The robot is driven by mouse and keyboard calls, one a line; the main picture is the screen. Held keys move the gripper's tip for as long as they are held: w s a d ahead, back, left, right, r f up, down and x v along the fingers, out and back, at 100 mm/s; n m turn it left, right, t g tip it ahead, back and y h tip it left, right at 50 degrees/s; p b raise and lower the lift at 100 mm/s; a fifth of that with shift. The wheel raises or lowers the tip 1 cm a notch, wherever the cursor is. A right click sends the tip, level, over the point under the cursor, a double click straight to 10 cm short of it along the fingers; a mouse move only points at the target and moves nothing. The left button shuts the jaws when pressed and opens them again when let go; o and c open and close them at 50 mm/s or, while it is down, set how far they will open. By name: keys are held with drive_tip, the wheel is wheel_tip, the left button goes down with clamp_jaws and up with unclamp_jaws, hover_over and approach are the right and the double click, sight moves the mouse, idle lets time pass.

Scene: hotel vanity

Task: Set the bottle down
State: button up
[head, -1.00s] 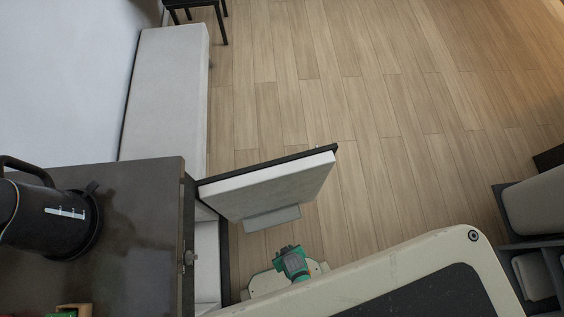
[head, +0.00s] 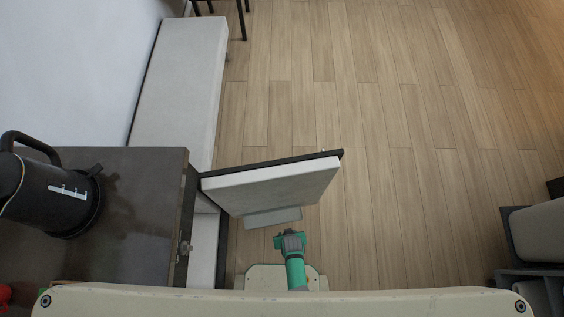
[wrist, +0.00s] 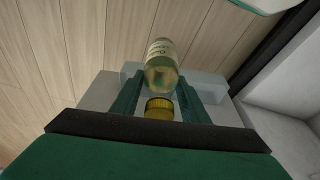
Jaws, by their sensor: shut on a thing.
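In the wrist view a clear bottle (wrist: 161,67) of yellowish liquid, with a pale label and a gold cap (wrist: 158,108), lies lengthwise between the two green fingers of my gripper (wrist: 158,88). The cap end points toward my palm. My gripper is shut on the bottle. In the head view my gripper (head: 290,239) hangs over the floor beside the open cabinet door; the bottle cannot be made out there.
The open door (head: 275,187) with a grey ledge (head: 272,217) stands just beyond my gripper. A dark countertop (head: 135,205) at the left holds a black kettle (head: 45,195). A pale bench (head: 180,80) runs along the wall.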

drive_tip(key=w+a, duration=0.2)
drive_tip(key=w, duration=1)
wheel_tip(320, 180, down, 7)
drive_tip(key=shift+a, duration=0.2)
drive_tip(key=o, duration=1.5)
drive_tip(key=shift+f, duration=0.1)
drive_tip(key=shift+c, duration=0.2)
drive_tip(key=shift+s, duration=0.1)
